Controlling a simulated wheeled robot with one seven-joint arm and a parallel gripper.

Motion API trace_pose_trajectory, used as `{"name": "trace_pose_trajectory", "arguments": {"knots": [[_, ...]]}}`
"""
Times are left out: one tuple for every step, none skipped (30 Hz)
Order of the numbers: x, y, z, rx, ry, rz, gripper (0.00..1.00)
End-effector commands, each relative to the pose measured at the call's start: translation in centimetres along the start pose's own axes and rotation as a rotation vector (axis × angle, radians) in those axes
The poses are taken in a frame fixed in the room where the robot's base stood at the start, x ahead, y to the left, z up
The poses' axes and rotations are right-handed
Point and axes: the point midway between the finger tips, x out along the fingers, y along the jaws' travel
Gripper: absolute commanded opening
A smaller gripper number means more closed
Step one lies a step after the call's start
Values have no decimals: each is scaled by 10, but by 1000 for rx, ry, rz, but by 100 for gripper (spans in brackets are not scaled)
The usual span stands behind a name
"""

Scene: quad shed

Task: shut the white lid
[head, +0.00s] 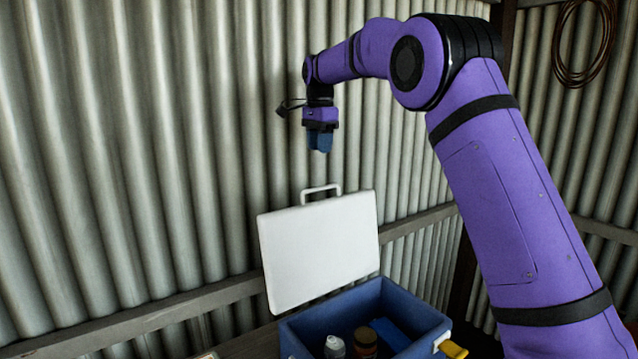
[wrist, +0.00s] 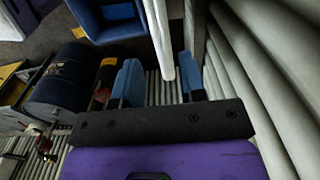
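The white lid (head: 320,248) stands raised, nearly upright, at the back edge of a blue box (head: 385,296). A white handle (head: 320,190) sticks up from its top edge. My gripper (head: 320,146) hangs pointing down above the lid, apart from it. In the wrist view my gripper (wrist: 161,78) has its two blue fingers spread, with nothing held between them. The lid (wrist: 157,35) shows edge-on there, below the fingers, and the box (wrist: 88,30) lies to its left.
A bottle (head: 335,347) and a brown jar (head: 365,340) sit inside the box. A corrugated wall (head: 130,150) with a horizontal rail (head: 150,318) is close behind the lid. A dark blue drum (wrist: 62,82) shows in the wrist view. The air left of the lid is clear.

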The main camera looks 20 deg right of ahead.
Motion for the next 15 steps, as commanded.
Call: {"name": "trace_pose_trajectory", "arguments": {"knots": [[2, -2, 0, 4, 0, 2, 38], [4, -2, 0, 5, 0, 3, 38], [7, -2, 0, 6, 0, 4, 38], [9, -2, 0, 6, -1, 4, 38], [12, -2, 0, 5, -1, 4, 38], [18, -2, 0, 5, -1, 4, 38], [22, -1, 0, 5, -1, 5, 38], [27, -1, 0, 5, -1, 5, 38], [34, -1, 0, 5, -1, 5, 38], [40, -1, 0, 5, -1, 5, 38], [45, -1, 0, 5, -1, 4, 38], [52, -1, 0, 5, -1, 5, 38], [58, -1, 0, 4, -1, 4, 38], [63, -1, 0, 4, -1, 5, 38], [70, -1, 0, 4, -1, 4, 38]]}}
